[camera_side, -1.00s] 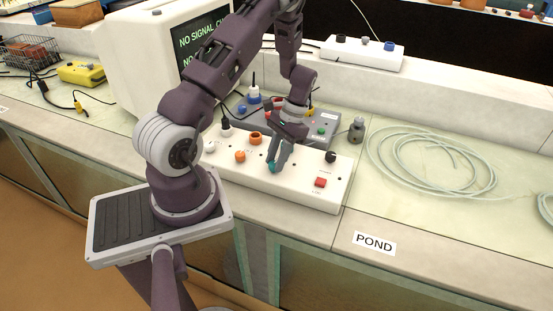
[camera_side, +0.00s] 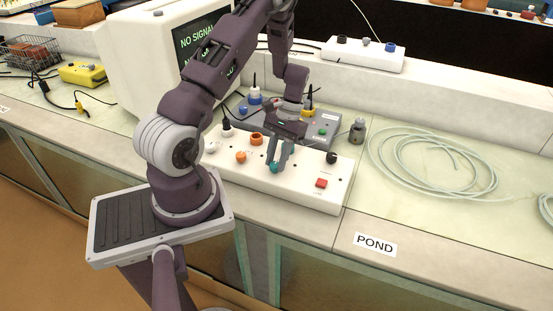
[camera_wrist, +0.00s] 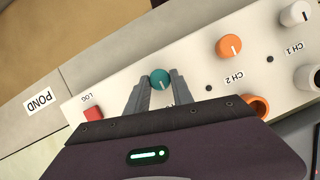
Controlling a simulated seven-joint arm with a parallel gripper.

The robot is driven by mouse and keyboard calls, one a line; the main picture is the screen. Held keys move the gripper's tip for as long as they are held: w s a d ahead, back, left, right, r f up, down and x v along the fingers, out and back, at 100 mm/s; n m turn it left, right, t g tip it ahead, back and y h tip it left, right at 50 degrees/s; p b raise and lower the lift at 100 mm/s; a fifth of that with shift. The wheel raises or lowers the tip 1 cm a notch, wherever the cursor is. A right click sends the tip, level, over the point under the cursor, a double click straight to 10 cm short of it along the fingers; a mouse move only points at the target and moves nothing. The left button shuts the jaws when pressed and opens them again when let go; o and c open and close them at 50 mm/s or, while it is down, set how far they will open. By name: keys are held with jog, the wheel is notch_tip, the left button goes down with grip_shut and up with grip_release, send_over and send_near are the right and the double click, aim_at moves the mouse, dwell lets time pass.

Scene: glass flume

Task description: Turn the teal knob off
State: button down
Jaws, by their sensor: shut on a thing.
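The teal knob (camera_side: 274,167) is on the front of a white control panel (camera_side: 300,190). In the wrist view the teal knob (camera_wrist: 160,79) shows between the two fingertips, with a pale pointer line on its face. My gripper (camera_side: 279,160) reaches down to the panel from above and is shut on the teal knob. In the wrist view my gripper (camera_wrist: 160,82) has one finger on each side of the knob. The panel lettering beside the knob is partly hidden by the fingers.
A grey box (camera_side: 325,125) stands behind. Coiled clear tubing (camera_side: 430,165) lies on the bench to the right.

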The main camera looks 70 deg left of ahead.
jog(key=c, duration=1.1)
grip_release()
jog(key=shift+w+r, duration=0.1)
jog(key=v, duration=0.7)
jog(key=d+r+m+t+y, duration=0.1)
jog(key=d+r+t, duration=0.1)
jog(key=d+r, duration=0.5)
jog(key=d+r+m+t+y, duration=0.15)
jog(key=d+r, duration=0.35)
jog(key=r, duration=0.5)
jog(key=s+d+r+m+t, duration=0.3)
jog(key=s+d+r+t, duration=0.3)
jog(key=s+d, duration=0.5)
jog(key=shift+s+d+r+m, duration=0.2)
jog(key=shift+s+d+m, duration=0.15)
jog(key=shift+s, duration=0.75)
